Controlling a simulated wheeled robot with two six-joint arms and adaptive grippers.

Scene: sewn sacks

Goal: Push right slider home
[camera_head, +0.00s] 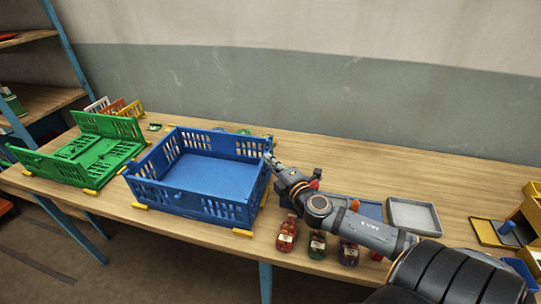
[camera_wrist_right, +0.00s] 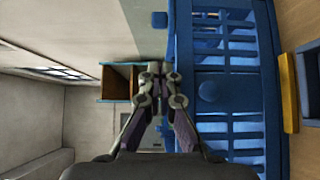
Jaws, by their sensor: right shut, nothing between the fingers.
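The blue crate (camera_head: 205,179) stands open on the table with its slotted walls upright. In the right wrist view its slotted wall (camera_wrist_right: 232,25) fills the right side. A round blue knob (camera_wrist_right: 209,91) on that wall may be the right slider; I cannot tell how far it sits along its track. My right gripper (camera_head: 270,158) is at the crate's right wall, near the far right corner. In the wrist view its fingertips (camera_wrist_right: 158,72) are together and empty, just left of the wall's edge; contact is unclear. My left gripper is not in view.
A green crate (camera_head: 85,153) with a folded wall stands at the left. Jars (camera_head: 287,234) stand near the front edge below my right arm. A grey tray (camera_head: 414,215) and yellow bins (camera_head: 530,212) lie to the right. Yellow blocks (camera_head: 243,233) sit at the blue crate's corners.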

